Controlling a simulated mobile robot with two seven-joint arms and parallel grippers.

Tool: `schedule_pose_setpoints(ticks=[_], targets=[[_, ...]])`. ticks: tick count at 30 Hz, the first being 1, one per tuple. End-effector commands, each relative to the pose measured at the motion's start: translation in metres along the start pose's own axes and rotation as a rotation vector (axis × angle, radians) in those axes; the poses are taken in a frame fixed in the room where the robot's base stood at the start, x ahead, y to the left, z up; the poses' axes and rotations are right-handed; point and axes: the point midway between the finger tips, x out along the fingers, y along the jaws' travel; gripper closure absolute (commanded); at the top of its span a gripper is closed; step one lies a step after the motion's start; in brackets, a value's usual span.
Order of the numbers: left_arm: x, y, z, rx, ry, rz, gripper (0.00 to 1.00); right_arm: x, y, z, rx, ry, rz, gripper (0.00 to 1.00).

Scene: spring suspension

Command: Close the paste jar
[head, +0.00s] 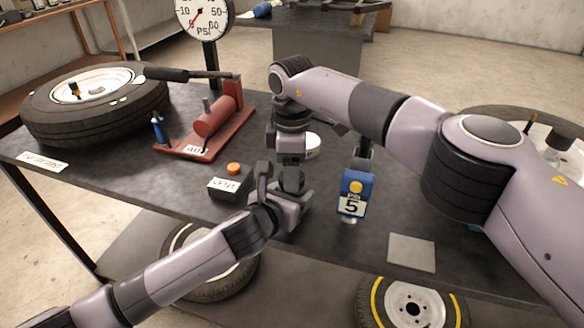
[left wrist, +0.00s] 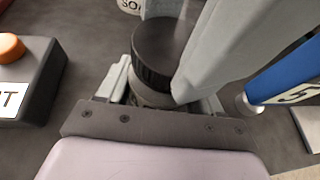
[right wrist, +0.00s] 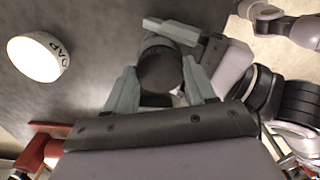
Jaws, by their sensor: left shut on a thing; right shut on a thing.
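The paste jar (left wrist: 150,97) is upright between my left gripper's fingers in the left wrist view, mostly hidden by them. Its dark ribbed lid (left wrist: 165,52) sits at the jar's top; I cannot tell how tightly it is seated. My left gripper (left wrist: 165,95) is shut on the jar body. My right gripper (right wrist: 160,85) comes from above and is shut on the lid, whose round dark top (right wrist: 160,68) shows between its fingers in the right wrist view. In the head view the two grippers meet over the table, the right one (head: 290,180) above the left, and hide the jar.
A black box with an orange button (head: 233,169) stands left of the grippers. A blue gauge marked 5 (head: 355,196) is to the right. A white soap tub (right wrist: 38,58) is behind. A red pump (head: 213,120) and a tyre (head: 60,128) occupy the left of the table (head: 330,232).

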Motion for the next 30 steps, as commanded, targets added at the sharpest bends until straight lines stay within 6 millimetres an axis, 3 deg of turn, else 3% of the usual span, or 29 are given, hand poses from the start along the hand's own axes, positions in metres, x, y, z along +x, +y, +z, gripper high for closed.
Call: schedule_pose_setpoints(ticks=[4,5,6,7,19,30], targets=[[0.0,0.001,-0.002,0.0,0.004,0.003,1.0,-0.001,0.0,-0.001,-0.007,0.001,0.0,0.73],[0.0,0.001,-0.002,0.0,0.004,0.003,1.0,-0.001,0.0,-0.001,-0.007,0.001,0.0,0.39],[0.0,0.001,-0.002,0.0,0.004,0.002,1.0,-0.001,0.0,-0.001,-0.008,0.001,0.0,0.26],[0.0,0.001,-0.002,0.0,0.004,0.003,1.0,-0.001,0.0,-0.001,-0.008,0.001,0.0,0.2],[0.001,0.003,-0.001,-0.001,0.004,0.007,1.0,-0.005,-0.003,-0.003,-0.015,0.003,-0.007,0.2],[0.001,0.002,-0.002,0.0,0.005,0.004,1.0,-0.045,-0.001,-0.001,-0.012,0.002,-0.003,0.2]])
